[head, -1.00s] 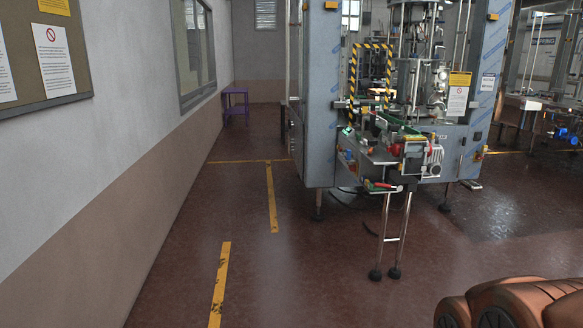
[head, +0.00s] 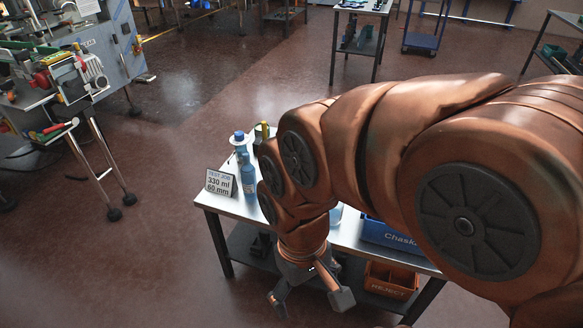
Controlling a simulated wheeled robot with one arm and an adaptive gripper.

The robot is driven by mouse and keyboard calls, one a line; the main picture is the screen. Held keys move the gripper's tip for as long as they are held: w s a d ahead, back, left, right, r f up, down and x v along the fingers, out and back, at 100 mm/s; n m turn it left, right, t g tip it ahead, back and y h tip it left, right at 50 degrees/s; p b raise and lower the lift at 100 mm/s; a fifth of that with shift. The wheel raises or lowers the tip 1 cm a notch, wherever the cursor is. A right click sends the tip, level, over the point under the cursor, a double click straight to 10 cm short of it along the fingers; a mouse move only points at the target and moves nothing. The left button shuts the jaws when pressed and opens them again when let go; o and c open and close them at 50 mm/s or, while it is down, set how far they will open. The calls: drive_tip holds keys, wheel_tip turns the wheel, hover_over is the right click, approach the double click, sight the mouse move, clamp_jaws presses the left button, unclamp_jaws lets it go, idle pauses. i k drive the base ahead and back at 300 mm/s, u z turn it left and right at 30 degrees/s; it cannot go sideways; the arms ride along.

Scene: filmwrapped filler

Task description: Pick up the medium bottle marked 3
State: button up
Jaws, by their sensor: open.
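Two blue bottles stand near the far left end of the metal table (head: 222,204). One bottle has a blue cap (head: 239,138) and stands behind the other bottle (head: 249,180). No number can be read on either, so I cannot tell which is marked 3. My copper-coloured arm covers much of the table and may hide other bottles. My gripper (head: 310,301) hangs at the table's near side, fingers spread apart and empty, in front of the lower shelf and apart from the bottles.
A sign reading "TEST JOB 330 ml 60 mm" (head: 220,183) stands left of the bottles. A yellow-and-dark item (head: 263,130) is behind them. A blue crate (head: 392,236) sits at the right, an orange reject bin (head: 390,282) below. Machine (head: 75,75) stands far left; floor between is clear.

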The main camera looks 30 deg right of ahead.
sight(248, 172)
drive_tip(key=z, duration=0.15)
drive_tip(key=k, duration=0.25)
drive_tip(key=u, duration=1)
drive_tip(key=k, duration=1.1)
drive_tip(key=u, duration=1)
drive_tip(key=i, duration=1.15)
drive_tip(key=z, duration=0.35)
drive_tip(key=i, duration=1.4)
drive_tip(key=z, duration=1.7)
drive_tip(key=i, duration=0.75)
drive_tip(key=z, duration=0.8)
